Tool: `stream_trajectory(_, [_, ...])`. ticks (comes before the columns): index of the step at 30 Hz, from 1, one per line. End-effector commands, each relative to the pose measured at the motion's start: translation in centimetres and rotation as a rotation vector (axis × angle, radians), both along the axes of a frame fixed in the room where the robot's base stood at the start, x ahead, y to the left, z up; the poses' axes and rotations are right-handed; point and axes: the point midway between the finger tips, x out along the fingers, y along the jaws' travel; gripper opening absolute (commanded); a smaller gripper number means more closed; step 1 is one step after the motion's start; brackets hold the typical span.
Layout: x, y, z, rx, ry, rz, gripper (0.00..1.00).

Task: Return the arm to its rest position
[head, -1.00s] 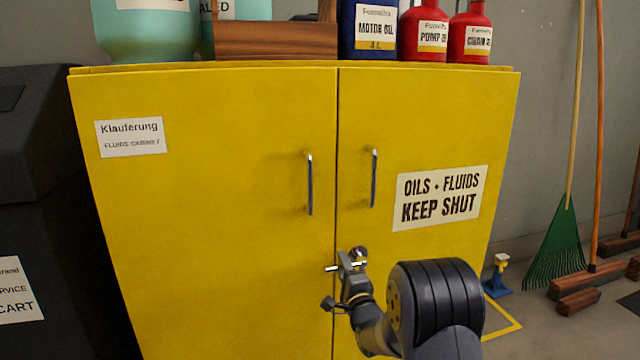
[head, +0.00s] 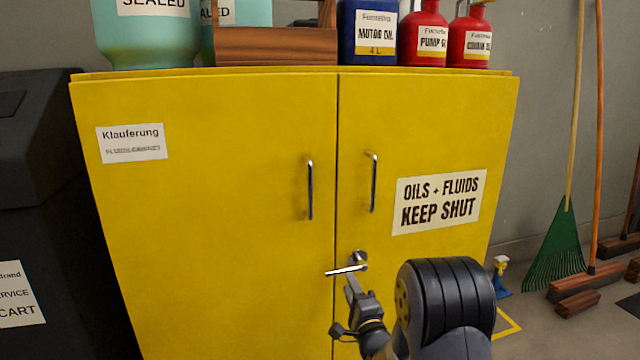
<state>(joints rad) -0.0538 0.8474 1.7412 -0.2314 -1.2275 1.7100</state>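My gripper (head: 352,288) is in front of the yellow cabinet, low on the right door near the seam. It is just below a metal latch with a pale bar (head: 346,270) on a round base (head: 359,258). The bar lies nearly level across the door seam. A small gap seems to show between the fingertips and the bar, but touching is hard to rule out. Nothing is visibly held, and the finger opening is too small to read. My forearm comes in from the lower right.
The yellow cabinet (head: 220,230) has both doors shut, with two upright handles. Bottles and a wooden carrier (head: 275,47) stand on top. A dark cart (head: 40,200) is at left. A green rake (head: 557,245), brooms and a small blue item (head: 501,275) are at right.

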Motion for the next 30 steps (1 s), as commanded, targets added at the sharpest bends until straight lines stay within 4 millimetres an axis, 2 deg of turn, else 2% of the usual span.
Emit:
stream_trajectory(6, [-3.8, -1.1, -0.7, 0.000, 0.003, -0.001, 0.35])
stream_trajectory(8, [-4.6, -1.3, -0.8, 0.000, 0.001, 0.000, 0.35])
stream_trajectory(9, [-3.4, -0.9, -0.7, 0.000, -0.006, 0.002, 0.35])
stream_trajectory(12, [-1.6, -0.3, -0.3, 0.001, -0.006, 0.002, 0.35])
stream_trajectory(24, [4.9, 1.5, 0.9, -0.001, -0.003, 0.003, 0.35])
stream_trajectory(27, [6.0, 1.8, 1.1, -0.010, -0.003, 0.001, 0.35])
stream_trajectory(30, [5.8, 1.7, 0.7, -0.084, -0.022, 0.000, 0.35])
